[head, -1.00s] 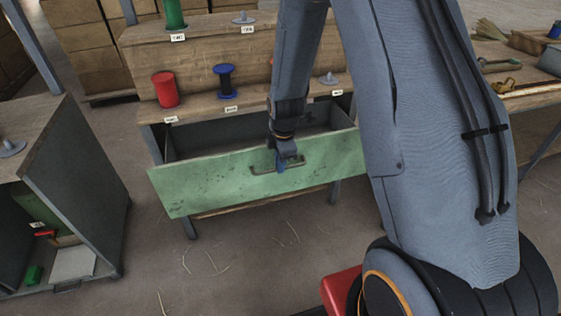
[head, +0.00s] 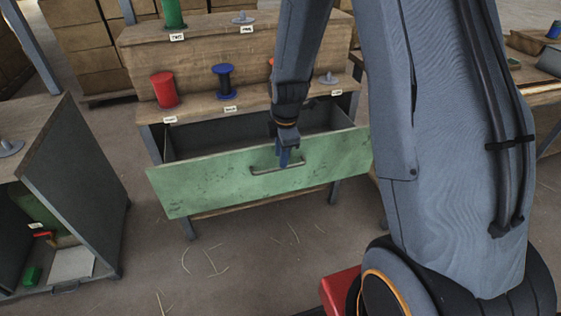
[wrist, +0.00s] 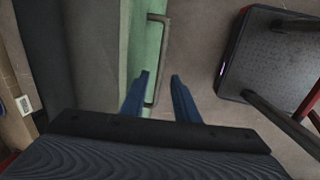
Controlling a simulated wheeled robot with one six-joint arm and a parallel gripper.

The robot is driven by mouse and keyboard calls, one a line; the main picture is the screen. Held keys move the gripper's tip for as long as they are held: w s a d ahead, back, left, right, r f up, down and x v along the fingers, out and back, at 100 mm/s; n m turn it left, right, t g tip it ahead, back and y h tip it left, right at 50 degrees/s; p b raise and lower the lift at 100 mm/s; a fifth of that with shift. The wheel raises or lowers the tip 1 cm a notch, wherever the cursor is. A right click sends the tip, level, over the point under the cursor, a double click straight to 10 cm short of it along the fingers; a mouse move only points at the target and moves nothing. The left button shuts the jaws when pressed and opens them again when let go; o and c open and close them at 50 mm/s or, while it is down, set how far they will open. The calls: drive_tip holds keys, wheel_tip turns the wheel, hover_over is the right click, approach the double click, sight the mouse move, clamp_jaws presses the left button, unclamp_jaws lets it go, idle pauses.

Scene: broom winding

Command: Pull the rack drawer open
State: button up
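The rack drawer (head: 215,182) has a scuffed green front and stands pulled out from the wooden rack, with its dark inside showing behind the front. Its bar handle (head: 265,172) is on the middle of the front. My gripper (head: 285,162) points down at the handle from above. In the wrist view, the blue fingers of my gripper (wrist: 160,76) are spread, one on each side of the handle bar (wrist: 163,45), with gaps between. The green drawer front (wrist: 140,40) runs along the left of the handle there.
A red spool (head: 164,90) and a blue spool (head: 225,82) stand on the rack shelf (head: 195,108) above the drawer. A grey cabinet (head: 85,185) stands at the left. The floor (head: 250,270) before the drawer is clear apart from thin strands.

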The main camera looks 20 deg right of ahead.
drive_tip(key=shift+s+r, duration=0.2)
drive_tip(key=shift+r, duration=0.6)
drive_tip(key=shift+s+r, duration=0.15)
drive_tip(key=shift+r, duration=0.6)
drive_tip(key=s+r+m+g, duration=0.1)
drive_tip(key=s+r+m, duration=0.3)
drive_tip(key=s+m, duration=0.5)
drive_tip(key=s+r+m+g, duration=0.1)
drive_tip(key=s+r+m, duration=0.3)
drive_tip(key=s+m, duration=0.5)
drive_tip(key=s, duration=0.3)
drive_tip(key=shift+a+r, duration=0.3)
drive_tip(key=shift+a, duration=0.1)
